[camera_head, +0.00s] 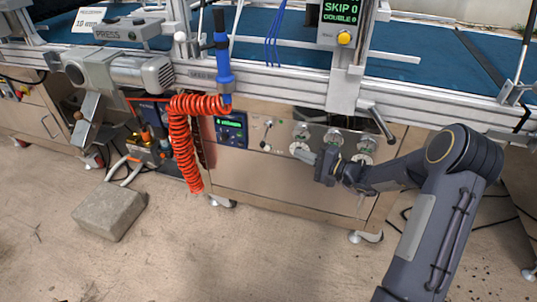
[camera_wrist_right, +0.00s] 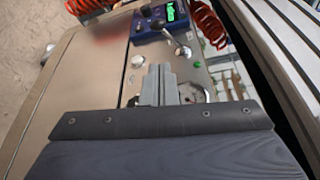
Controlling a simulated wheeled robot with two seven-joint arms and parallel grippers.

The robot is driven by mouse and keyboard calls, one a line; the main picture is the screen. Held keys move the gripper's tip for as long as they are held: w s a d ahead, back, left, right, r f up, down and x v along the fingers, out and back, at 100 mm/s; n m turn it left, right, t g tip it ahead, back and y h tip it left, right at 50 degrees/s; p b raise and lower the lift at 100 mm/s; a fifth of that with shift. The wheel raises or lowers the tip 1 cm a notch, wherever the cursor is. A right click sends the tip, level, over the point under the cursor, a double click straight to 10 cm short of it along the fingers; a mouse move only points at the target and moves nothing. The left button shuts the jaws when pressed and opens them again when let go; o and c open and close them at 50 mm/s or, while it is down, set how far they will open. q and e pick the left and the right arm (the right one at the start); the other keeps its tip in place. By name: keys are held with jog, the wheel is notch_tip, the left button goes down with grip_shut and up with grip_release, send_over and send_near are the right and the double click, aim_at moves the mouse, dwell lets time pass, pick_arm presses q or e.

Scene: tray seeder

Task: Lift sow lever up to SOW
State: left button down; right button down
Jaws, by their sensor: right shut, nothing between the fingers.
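A small lever (camera_head: 266,134) stands on the metal front panel of the seeder, just right of the blue control box with its green display. I take it for the sow lever; its label is too small to read. In the right wrist view the lever (camera_wrist_right: 176,42) shows beyond my fingertips, near the blue box. My right gripper (camera_head: 301,155) is shut and empty, in front of the panel, to the right of the lever and apart from it. Its closed fingers also show in the right wrist view (camera_wrist_right: 159,84). My left gripper is not in view.
Round gauges (camera_head: 301,132) sit on the panel behind my right gripper. A red coiled hose (camera_head: 183,140) hangs left of the blue control box (camera_head: 231,127). A black-handled lever (camera_head: 378,122) juts out above my forearm. A concrete block (camera_head: 109,211) lies on open floor.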

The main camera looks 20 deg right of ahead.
aim_at(265, 137)
jog(key=shift+w, duration=0.1)
jog(key=b+x, duration=0.2)
jog(key=x, duration=0.8)
jog(key=shift+b, duration=0.35)
jog(key=shift+r+m+p, duration=0.15)
jog(key=shift+m+p, duration=0.15)
jog(key=shift+p, duration=0.2)
jog(key=shift+a+r+p, duration=0.1)
jog(key=shift+r+p, duration=0.05)
jog(key=shift+p, duration=0.15)
